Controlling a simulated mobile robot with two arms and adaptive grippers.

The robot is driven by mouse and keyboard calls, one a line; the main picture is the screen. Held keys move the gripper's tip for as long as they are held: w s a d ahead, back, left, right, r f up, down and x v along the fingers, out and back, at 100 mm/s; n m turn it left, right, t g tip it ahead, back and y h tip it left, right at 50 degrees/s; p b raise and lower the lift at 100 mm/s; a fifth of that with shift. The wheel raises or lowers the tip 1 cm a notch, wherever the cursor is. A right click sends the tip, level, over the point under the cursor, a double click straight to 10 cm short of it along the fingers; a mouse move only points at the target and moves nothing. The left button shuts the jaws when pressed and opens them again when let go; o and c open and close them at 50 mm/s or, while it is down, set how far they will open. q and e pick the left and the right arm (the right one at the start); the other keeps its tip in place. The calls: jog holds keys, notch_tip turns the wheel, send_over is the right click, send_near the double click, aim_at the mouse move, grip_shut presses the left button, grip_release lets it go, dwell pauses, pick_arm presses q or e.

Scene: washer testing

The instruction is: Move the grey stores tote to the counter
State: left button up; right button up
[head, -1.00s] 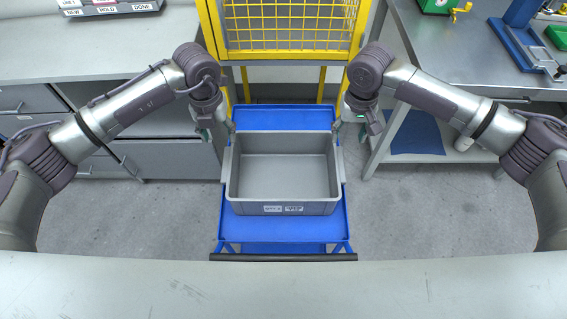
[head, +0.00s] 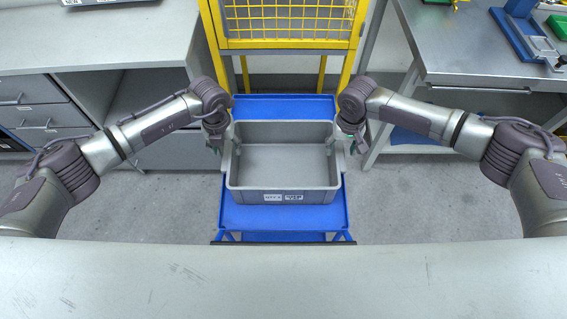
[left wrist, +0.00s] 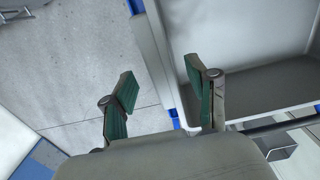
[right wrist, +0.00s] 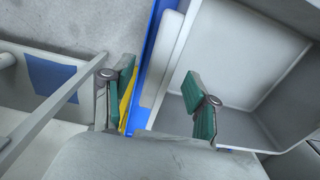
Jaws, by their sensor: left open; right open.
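The grey stores tote (head: 283,196) is empty and sits level on a blue cart (head: 283,220), its labelled side facing me. My left gripper (head: 226,146) is open at the tote's left end wall. In the left wrist view, its fingers (left wrist: 162,98) lie either side of the tote's rim (left wrist: 158,65), one over the inside. My right gripper (head: 343,146) is open at the right end wall. In the right wrist view, its fingers (right wrist: 160,100) likewise straddle the wall of the tote (right wrist: 240,50). I cannot tell whether any finger touches the tote.
A pale worktop (head: 280,285) crosses the foreground. A steel bench (head: 470,55) with tools stands right. A yellow mesh frame (head: 290,42) stands behind the cart. Grey floor (head: 150,205) is clear on both sides.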

pick_arm(q)
jog(key=shift+f, duration=1.35)
pick_arm(e)
jog(key=shift+f, duration=1.35)
pick_arm(q)
grip_shut()
pick_arm(e)
grip_shut()
pick_arm(q)
jog(key=shift+r, duration=0.1)
pick_arm(e)
jog(key=shift+r, duration=0.1)
